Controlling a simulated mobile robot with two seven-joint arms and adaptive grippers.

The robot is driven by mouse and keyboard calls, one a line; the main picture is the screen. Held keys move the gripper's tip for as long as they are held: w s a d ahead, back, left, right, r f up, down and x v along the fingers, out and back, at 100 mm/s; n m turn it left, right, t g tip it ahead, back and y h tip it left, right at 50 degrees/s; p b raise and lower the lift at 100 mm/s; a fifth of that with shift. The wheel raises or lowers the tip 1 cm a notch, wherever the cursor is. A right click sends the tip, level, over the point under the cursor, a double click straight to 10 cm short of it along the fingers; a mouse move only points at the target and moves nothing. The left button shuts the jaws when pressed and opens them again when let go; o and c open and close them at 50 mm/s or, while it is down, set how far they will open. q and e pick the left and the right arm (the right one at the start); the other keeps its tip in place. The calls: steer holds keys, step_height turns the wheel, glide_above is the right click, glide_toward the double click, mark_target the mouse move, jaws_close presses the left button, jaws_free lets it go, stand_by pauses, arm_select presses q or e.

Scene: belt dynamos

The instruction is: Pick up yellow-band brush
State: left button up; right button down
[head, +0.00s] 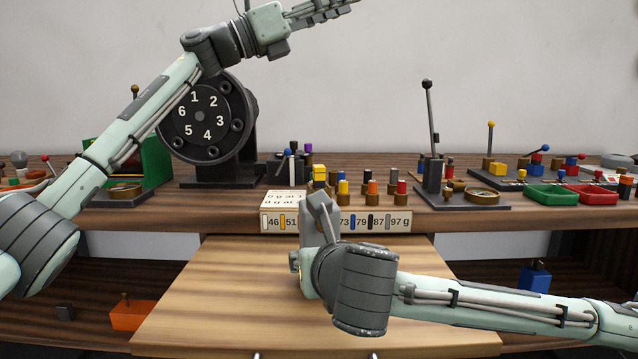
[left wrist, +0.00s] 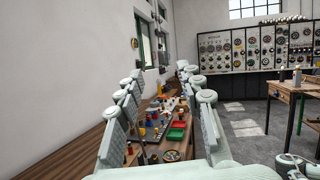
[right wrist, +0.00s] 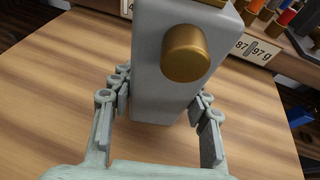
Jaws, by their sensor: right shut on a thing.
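Several small brushes with coloured tops stand behind the number card (head: 385,221) in the head view. My right gripper (right wrist: 163,90) is shut on a grey block (right wrist: 150,75) with a brass knob (right wrist: 189,53), over the wooden board. In the head view my right wrist hides most of that grip. My left gripper (head: 322,9) is raised high by the wall, away from the brushes. In the left wrist view its fingers (left wrist: 160,85) are spread and empty.
A black numbered dial (head: 200,122) stands on the shelf at left, under my left arm. A black lever stand (head: 432,175), green tray (head: 551,195) and red tray (head: 592,195) are at right. The pale wooden board (head: 220,290) in front is mostly bare.

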arm_select(q)
steer(key=s+d+f+m+g+y, duration=0.55)
steer(key=s+d+f+m, duration=0.25)
steer(key=d+m, duration=0.25)
steer(key=m+t+y, duration=0.2)
steer(key=m+y, duration=0.8)
steer(key=y, duration=0.6)
glide_toward(319, 166)
steer(key=shift+g, duration=0.25)
steer(key=f, duration=0.3)
steer(key=w+f, duration=0.1)
steer(key=f, duration=0.4)
steer(key=shift+w+f, duration=0.35)
steer(key=shift+f, duration=0.05)
jaws_close()
